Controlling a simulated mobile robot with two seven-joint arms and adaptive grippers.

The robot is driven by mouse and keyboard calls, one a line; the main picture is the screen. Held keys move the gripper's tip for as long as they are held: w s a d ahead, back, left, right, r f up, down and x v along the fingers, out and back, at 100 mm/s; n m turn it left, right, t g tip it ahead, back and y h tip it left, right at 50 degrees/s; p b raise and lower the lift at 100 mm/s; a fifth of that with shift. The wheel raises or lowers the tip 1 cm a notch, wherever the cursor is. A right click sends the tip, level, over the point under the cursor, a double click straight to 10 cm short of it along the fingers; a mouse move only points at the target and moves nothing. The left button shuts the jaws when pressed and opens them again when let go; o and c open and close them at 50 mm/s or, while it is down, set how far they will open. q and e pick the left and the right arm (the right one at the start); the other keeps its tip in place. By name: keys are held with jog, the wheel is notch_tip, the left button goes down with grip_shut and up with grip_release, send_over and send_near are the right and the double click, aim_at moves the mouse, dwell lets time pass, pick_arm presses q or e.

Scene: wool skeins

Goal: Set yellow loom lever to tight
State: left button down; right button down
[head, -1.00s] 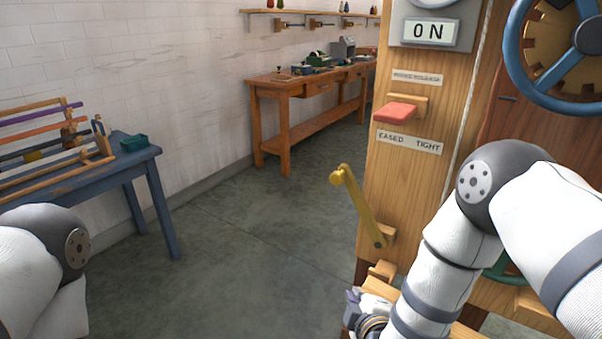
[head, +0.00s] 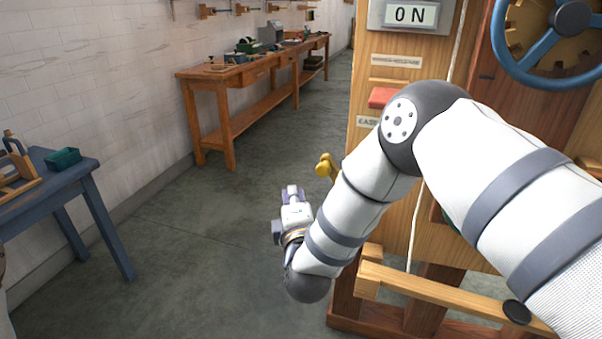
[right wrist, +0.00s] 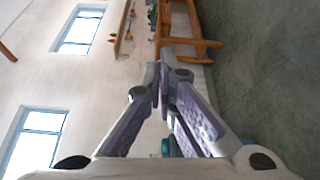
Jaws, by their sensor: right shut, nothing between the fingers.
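The yellow lever's knob (head: 325,167) shows left of the wooden loom post in the head view, so the lever leans left, towards the eased side. The rest of the lever is hidden behind my right arm. The label below the red handle (head: 381,97) shows only its first letters (head: 367,121); the "tight" end is covered. My right gripper (head: 292,190) is left of the knob and lower in the picture, apart from it. In the right wrist view its fingers (right wrist: 161,78) are shut and empty, and the lever is not seen. My left gripper is out of view.
The loom post (head: 400,215) and a wooden beam (head: 440,295) stand close beside my right arm. A blue wheel (head: 572,15) is at upper right. A blue table (head: 85,190) is at left and a wooden workbench (head: 215,115) further back. The floor between is clear.

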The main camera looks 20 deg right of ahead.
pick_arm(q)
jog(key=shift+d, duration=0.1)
